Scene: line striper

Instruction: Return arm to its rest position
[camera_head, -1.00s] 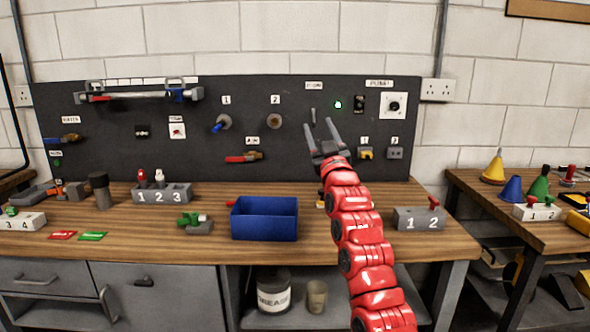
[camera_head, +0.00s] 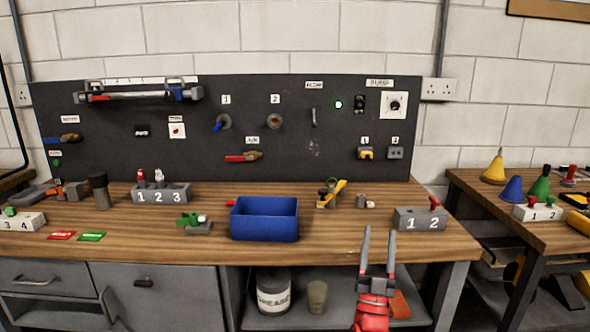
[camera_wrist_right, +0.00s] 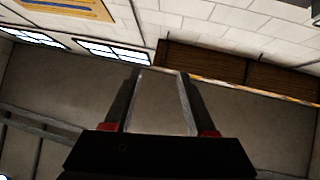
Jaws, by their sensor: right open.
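My right gripper (camera_head: 378,252) is in the head view at the front edge of the workbench (camera_head: 330,252), right of centre. Its two grey fingers point up and stand apart with nothing between them. Its red arm comes in from the bottom edge. In the right wrist view the open fingers (camera_wrist_right: 160,80) frame only bare grey surface, with a pale wall beyond. My left gripper does not show.
A blue bin (camera_head: 264,220) and a grey block marked 1 2 (camera_head: 419,219) stand on the bench. A yellow-handled tool (camera_head: 332,194) lies behind. The black panel (camera_head: 200,130) carries valves and switches. A grease tin (camera_head: 273,292) sits on the shelf below.

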